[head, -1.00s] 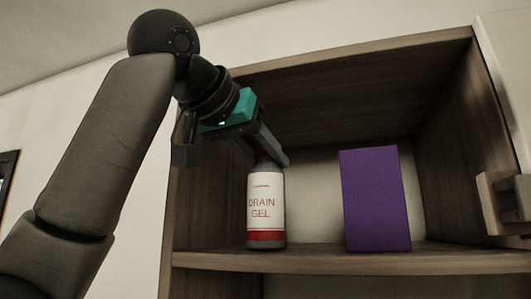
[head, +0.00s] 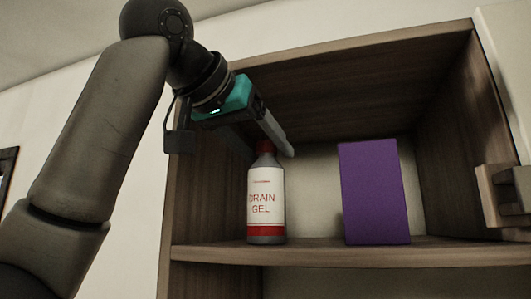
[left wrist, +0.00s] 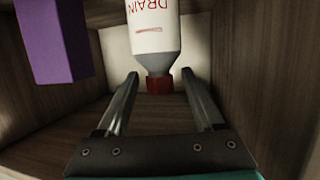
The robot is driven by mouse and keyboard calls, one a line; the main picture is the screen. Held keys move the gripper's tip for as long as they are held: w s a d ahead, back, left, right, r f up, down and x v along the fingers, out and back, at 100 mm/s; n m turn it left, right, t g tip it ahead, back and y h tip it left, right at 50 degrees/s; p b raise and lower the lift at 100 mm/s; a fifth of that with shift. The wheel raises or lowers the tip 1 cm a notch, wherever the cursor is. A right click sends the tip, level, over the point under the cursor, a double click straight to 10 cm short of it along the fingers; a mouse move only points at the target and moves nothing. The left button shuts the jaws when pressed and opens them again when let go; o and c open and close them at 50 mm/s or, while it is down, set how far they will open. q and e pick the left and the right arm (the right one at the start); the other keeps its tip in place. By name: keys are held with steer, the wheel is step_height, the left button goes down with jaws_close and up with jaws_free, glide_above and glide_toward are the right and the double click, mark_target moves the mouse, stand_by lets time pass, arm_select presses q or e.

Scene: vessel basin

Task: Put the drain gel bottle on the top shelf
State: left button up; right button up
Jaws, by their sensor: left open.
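The drain gel bottle (head: 265,205) stands upright on the cabinet's top shelf (head: 330,253), near the left wall. It is grey with a white label, a red band and a red cap. My left gripper (head: 288,150) is open just above and beside the cap, and it holds nothing. In the left wrist view the bottle (left wrist: 155,35) appears upside down, with its red cap just beyond and between the open fingertips (left wrist: 160,78). My right gripper is not in view.
A purple box (head: 375,193) stands on the same shelf to the right of the bottle, with a gap between them. The cabinet's ceiling (head: 340,95) is close above my gripper. An open door with a handle (head: 500,195) is at the right.

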arm_select(q)
steer(key=b+v, duration=0.2)
steer(key=v, duration=0.9)
steer(key=shift+b, duration=0.4)
